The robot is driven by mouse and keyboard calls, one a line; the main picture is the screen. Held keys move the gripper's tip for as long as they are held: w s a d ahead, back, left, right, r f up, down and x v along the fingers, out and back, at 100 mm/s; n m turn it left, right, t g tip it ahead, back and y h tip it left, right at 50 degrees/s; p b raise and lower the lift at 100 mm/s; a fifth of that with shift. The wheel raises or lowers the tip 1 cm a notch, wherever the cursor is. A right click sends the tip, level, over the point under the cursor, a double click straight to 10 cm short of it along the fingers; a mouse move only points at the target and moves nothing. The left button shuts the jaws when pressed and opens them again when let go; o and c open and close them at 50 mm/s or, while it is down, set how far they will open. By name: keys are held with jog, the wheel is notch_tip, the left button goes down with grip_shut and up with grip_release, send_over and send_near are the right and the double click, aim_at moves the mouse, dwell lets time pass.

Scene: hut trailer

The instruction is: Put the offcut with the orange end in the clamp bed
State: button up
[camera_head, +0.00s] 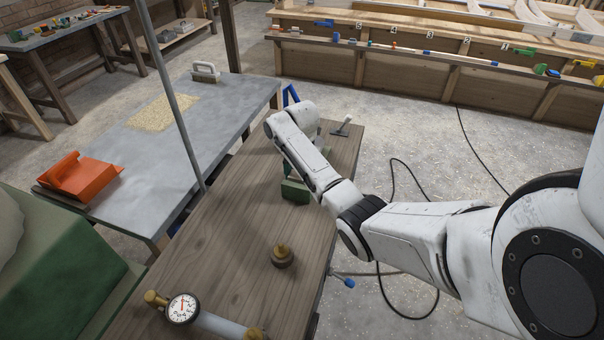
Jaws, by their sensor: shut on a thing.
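A green block-like thing (295,191) sits on the wooden workbench (225,240), partly hidden behind my forearm. It may be the clamp bed, but I cannot tell. My arm reaches in from the right over the bench and bends back at its far end. My gripper is hidden behind my own arm links, so its fingers and anything between them do not show. I see no offcut with an orange end.
A brass-coloured knobbed thing (282,256) and a dial gauge (183,308) with a pipe stand on the near bench. A small tool (341,127) lies at the far end.

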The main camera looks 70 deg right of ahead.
jog(key=shift+f, duration=0.15)
jog(key=o, duration=1)
jog(key=shift+r+p, duration=1)
jog(key=shift+r, duration=5.15)
